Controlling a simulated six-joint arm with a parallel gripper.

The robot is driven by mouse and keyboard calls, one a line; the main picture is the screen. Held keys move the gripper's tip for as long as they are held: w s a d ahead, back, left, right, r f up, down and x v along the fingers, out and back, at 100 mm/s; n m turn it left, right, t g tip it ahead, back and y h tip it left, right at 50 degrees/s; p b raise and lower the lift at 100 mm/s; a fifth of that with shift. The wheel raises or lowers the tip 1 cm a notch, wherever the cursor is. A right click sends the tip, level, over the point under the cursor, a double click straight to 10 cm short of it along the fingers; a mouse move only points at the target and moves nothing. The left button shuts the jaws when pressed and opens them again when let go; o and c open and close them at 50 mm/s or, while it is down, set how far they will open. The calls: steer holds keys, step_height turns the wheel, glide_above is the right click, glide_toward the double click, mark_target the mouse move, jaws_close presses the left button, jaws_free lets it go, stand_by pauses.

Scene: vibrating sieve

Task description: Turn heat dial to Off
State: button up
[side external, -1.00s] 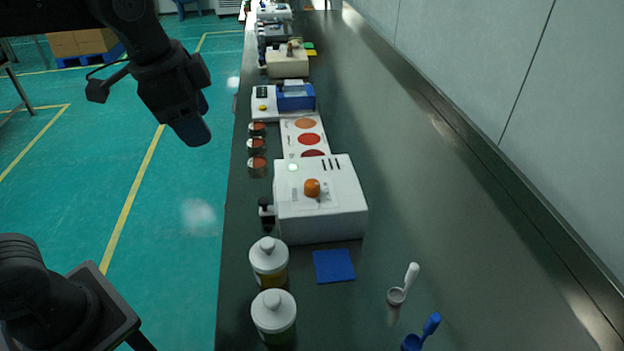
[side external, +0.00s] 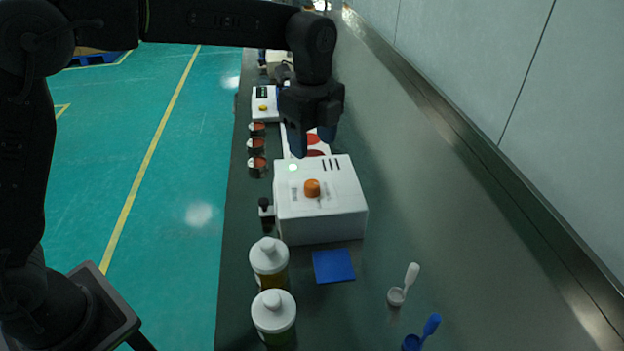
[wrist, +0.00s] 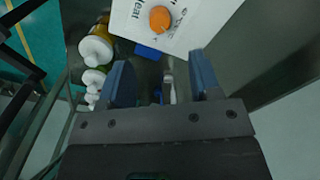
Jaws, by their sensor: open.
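The heat dial (side external: 312,188) is an orange knob on top of a white box-shaped heater (side external: 335,215). In the wrist view the dial (wrist: 160,19) shows near the top, with partly cut-off lettering beside it on the white heater (wrist: 185,42). My gripper (side external: 312,150) is in the air above and behind the heater in the side view, pointing down, apart from the dial. In the wrist view the two fingers of my gripper (wrist: 160,85) are spread with nothing between them. Which marking the dial points to is too small to read.
Two white-capped bottles (side external: 270,262) stand in front of the heater at the left. A blue square pad (side external: 333,266) lies in front of it. A white spoon (side external: 405,285) and a blue spoon (side external: 422,332) lie front right. Several small jars (side external: 257,145) line the left edge. The counter's right side is clear.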

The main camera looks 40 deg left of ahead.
mark_target(312, 183)
step_height(312, 183, down, 10)
steer(key=shift+r, duration=0.15)
stand_by(0.3)
steer(key=c, duration=0.9)
